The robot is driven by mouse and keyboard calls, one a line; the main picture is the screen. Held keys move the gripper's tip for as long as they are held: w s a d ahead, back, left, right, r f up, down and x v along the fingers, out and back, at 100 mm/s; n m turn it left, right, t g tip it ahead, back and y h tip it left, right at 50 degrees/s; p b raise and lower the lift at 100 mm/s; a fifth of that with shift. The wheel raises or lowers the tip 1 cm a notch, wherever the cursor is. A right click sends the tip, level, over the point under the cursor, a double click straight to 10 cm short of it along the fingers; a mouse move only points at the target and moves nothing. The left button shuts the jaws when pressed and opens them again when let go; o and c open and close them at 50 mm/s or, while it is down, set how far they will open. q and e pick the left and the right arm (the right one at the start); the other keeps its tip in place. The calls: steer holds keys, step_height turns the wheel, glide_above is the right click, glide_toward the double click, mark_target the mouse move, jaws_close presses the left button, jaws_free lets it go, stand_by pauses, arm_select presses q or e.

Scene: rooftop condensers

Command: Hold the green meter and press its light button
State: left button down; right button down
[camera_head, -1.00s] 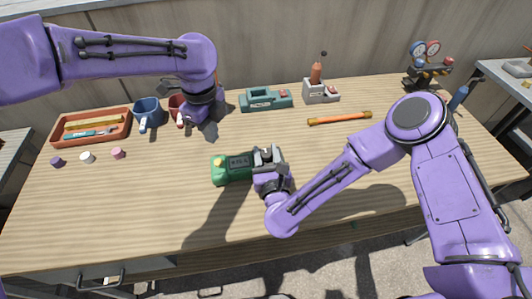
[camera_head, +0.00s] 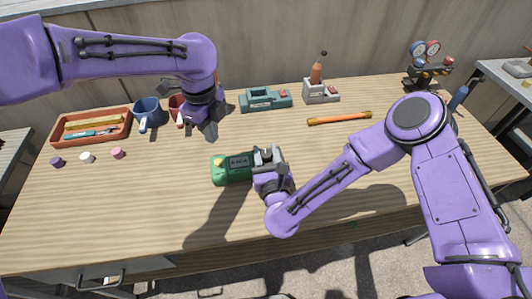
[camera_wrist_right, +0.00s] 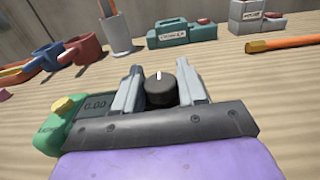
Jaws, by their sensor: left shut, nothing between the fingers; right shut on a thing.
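The green meter (camera_head: 232,179) is at the middle of the table, with a yellow button (camera_head: 218,163) at its left end and a grey display (camera_head: 239,162). My right gripper (camera_head: 268,156) is shut on the meter's right part. In the right wrist view the fingers (camera_wrist_right: 160,88) stand either side of a black knob (camera_wrist_right: 160,92); the yellow button (camera_wrist_right: 62,106) shows at left. Whether the meter touches the table is unclear. My left gripper (camera_head: 171,84) is shut and empty near the mugs, away from the meter, partly hidden by its arm.
An orange tray (camera_head: 108,138), a blue mug (camera_head: 147,114) and a red mug (camera_head: 176,108) stand at back left. A teal device (camera_head: 265,100), a grey holder (camera_head: 320,93) and an orange-ended bar (camera_head: 340,118) lie behind the meter. The table's front left is clear.

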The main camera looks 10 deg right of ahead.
mark_target(216, 164)
steer(key=shift+d, duration=0.1)
arm_select(q)
steer(key=s+a+n+t+h, duration=0.1)
steer(key=a+n+h, duration=0.1)
steer(key=a+h, duration=0.15)
arm_select(e)
steer(key=shift+a, duration=0.2)
steer(key=shift+d, duration=0.1)
arm_select(q)
steer(key=d+f+n+t+h, duration=0.1)
steer(key=f, duration=0.1)
steer(key=d+f+n+t+h, duration=0.1)
steer(key=f+t, duration=0.1)
steer(key=f, duration=0.1)
steer(key=f+n+t+h, duration=0.1)
steer(key=f, duration=0.2)
steer(key=shift+w+d+t+h, duration=0.1)
steer(key=shift+d+t+h, duration=0.25)
steer(key=shift+d+t, duration=0.05)
steer(key=shift+f, duration=0.1)
stand_by(1.6)
